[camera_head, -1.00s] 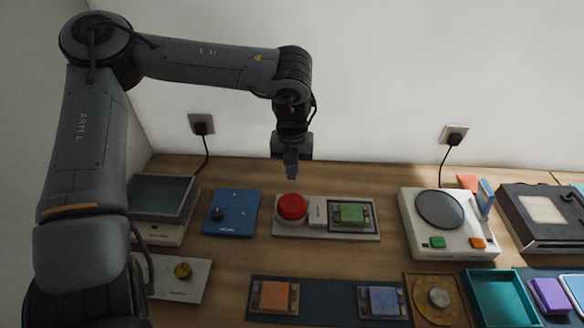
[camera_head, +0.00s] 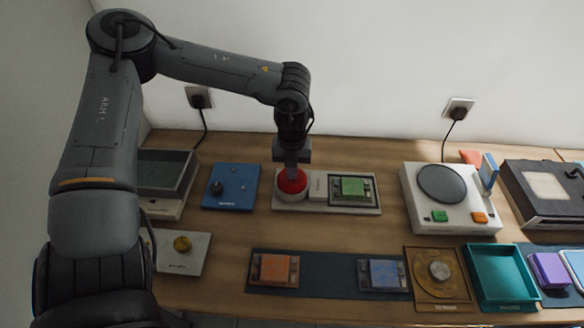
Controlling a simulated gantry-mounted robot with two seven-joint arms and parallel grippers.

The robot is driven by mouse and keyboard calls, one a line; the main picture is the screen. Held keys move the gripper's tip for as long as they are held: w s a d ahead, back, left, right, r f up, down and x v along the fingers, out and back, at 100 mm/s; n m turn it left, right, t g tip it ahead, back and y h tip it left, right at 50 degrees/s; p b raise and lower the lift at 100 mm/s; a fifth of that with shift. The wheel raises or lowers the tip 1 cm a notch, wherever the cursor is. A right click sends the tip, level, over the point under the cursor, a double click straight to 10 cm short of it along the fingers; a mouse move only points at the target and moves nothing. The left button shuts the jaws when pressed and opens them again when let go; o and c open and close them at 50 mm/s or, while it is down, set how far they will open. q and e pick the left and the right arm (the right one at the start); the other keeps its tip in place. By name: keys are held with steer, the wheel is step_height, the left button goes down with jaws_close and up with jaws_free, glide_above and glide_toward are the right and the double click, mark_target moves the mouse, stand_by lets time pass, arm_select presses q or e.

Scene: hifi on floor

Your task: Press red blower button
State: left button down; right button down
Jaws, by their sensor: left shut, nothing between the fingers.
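The red blower button (camera_head: 292,183) is a round red dome at the left end of a pale base plate (camera_head: 315,206). A green block (camera_head: 352,187) sits in a dark frame on the right part of that same plate. My left gripper (camera_head: 291,173) is shut and empty, pointing down. Its fingertips overlap the top of the red dome in the picture and look to be at or on it. I cannot tell whether the dome is pushed down. My right gripper is not in view.
A blue panel with a knob (camera_head: 231,187) stands left of the button plate. A white device with a dark disc (camera_head: 450,213) stands to the right. Orange (camera_head: 274,268) and blue (camera_head: 384,273) blocks lie in front on a dark mat. Bare wood lies between.

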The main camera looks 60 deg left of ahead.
arm_select(q)
step_height(320, 180, down, 2)
steer(key=shift+f+b, duration=0.1)
steer(key=shift+b, duration=0.9)
steer(key=shift+r+p, duration=0.4)
steer(key=shift+p, duration=0.1)
step_height(320, 180, up, 4)
steer(key=p, duration=0.3)
step_height(320, 180, up, 10)
steer(key=p, duration=0.1)
steer(key=shift+f, duration=0.2)
